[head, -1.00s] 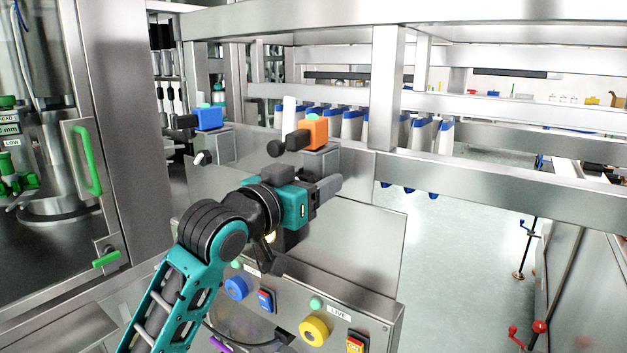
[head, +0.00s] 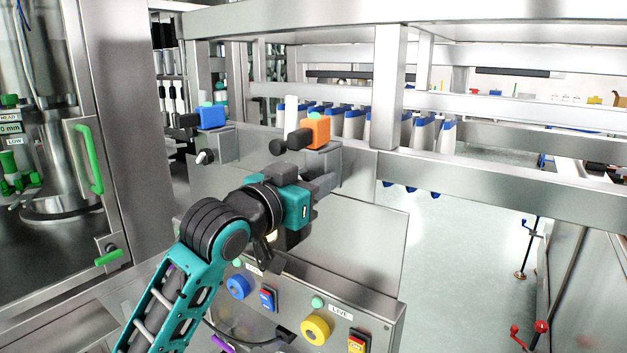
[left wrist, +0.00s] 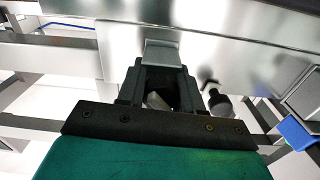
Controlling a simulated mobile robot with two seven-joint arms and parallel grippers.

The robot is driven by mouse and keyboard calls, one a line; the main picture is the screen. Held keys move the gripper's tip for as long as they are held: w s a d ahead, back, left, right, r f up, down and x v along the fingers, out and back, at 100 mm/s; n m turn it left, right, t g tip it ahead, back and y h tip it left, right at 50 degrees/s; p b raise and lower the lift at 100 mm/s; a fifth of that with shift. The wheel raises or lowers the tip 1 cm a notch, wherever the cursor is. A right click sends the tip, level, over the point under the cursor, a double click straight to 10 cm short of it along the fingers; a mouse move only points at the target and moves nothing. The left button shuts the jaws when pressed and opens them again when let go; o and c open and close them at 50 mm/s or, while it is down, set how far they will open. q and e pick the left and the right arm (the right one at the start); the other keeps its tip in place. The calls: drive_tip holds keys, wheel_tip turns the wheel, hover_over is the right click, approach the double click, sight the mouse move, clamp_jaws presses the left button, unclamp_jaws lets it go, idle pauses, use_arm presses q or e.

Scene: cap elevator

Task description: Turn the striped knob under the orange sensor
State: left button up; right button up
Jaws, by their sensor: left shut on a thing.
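The orange sensor (head: 316,131) sits on a grey metal bracket above the machine panel, with a black round end on its left. My left gripper (head: 322,184) is right below that bracket, its dark fingers pointing right at the panel. The striped knob is hidden behind the gripper in the head view. In the left wrist view my left gripper (left wrist: 160,85) is shut around a pale knob (left wrist: 156,101), of which only a small part shows between the fingers. Its stripes cannot be made out. My right gripper is not in view.
A blue sensor (head: 210,117) stands to the left, with a black-and-white knob (head: 204,157) under it. Below the arm is a control box with a blue button (head: 238,287) and a yellow button (head: 315,329). A metal rail (head: 500,172) runs to the right.

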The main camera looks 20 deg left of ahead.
use_arm(q)
drive_tip(key=shift+m, duration=8.6)
drive_tip(key=o, duration=1)
